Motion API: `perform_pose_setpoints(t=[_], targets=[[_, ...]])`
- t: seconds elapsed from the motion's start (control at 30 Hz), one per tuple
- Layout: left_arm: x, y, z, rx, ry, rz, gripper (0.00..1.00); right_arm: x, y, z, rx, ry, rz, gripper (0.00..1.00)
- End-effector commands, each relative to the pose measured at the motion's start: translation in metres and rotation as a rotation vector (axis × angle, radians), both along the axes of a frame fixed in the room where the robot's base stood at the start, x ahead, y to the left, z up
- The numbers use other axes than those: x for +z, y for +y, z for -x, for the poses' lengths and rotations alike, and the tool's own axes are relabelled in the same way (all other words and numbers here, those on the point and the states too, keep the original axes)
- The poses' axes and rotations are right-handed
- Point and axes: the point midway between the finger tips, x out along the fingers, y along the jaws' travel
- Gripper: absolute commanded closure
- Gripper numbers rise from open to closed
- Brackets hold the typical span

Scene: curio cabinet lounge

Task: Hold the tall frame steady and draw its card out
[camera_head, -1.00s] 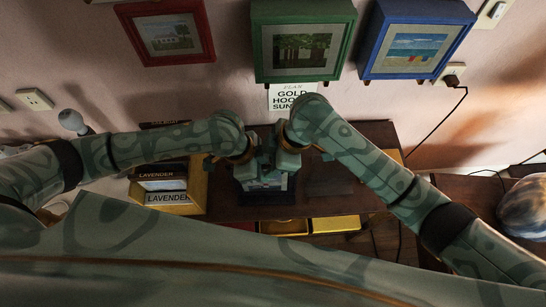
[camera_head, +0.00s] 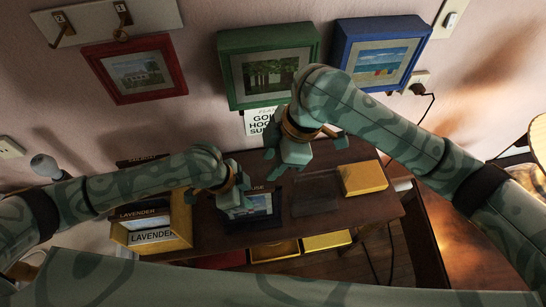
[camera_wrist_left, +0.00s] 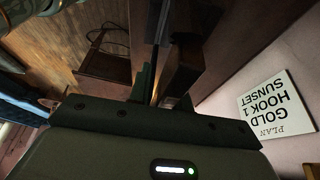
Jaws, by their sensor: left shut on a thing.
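In the left wrist view a dark upright edge (camera_wrist_left: 183,68) is at the fingers. My right gripper (camera_head: 303,157) is above and behind the frame, apart from it, with fingers spread and nothing visible between them.
A gold frame (camera_head: 185,235) with "LAVENDER" labels stands left on the cabinet top. A gold block (camera_head: 362,178) lies right. A plan card (camera_head: 262,122) reads gold, hook 1, sunset. Red (camera_head: 100,73), green (camera_head: 228,72) and blue (camera_head: 345,55) frames hang behind. A hook board (camera_head: 90,22) is upper left.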

Motion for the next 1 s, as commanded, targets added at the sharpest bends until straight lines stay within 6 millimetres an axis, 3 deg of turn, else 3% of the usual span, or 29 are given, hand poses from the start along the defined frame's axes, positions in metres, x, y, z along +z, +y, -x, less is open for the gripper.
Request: perform_pose_setpoints(t=[0.1,0.13,0.2,0.57,1.0], targets=[[0.000,0.001,0.000,0.000,-0.001,-0.001,1.00,0.000,0.000,0.000,0.000,0.000,0.000,0.64],[0.000,0.001,0.000,0.000,-0.001,-0.001,0.75,0.000,0.000,0.000,0.000,0.000,0.000,0.64],[0.000,0.000,0.000,0.000,-0.001,-0.001,0.55,0.000,0.000,0.000,0.000,0.000,0.000,0.64],[0.005,0.002,0.000,0.000,-0.002,-0.001,0.55,0.000,0.000,0.000,0.000,0.000,0.000,0.64],[0.089,0.037,0.007,0.001,-0.004,-0.001,0.55,0.000,0.000,0.000,0.000,0.000,0.000,0.64]])
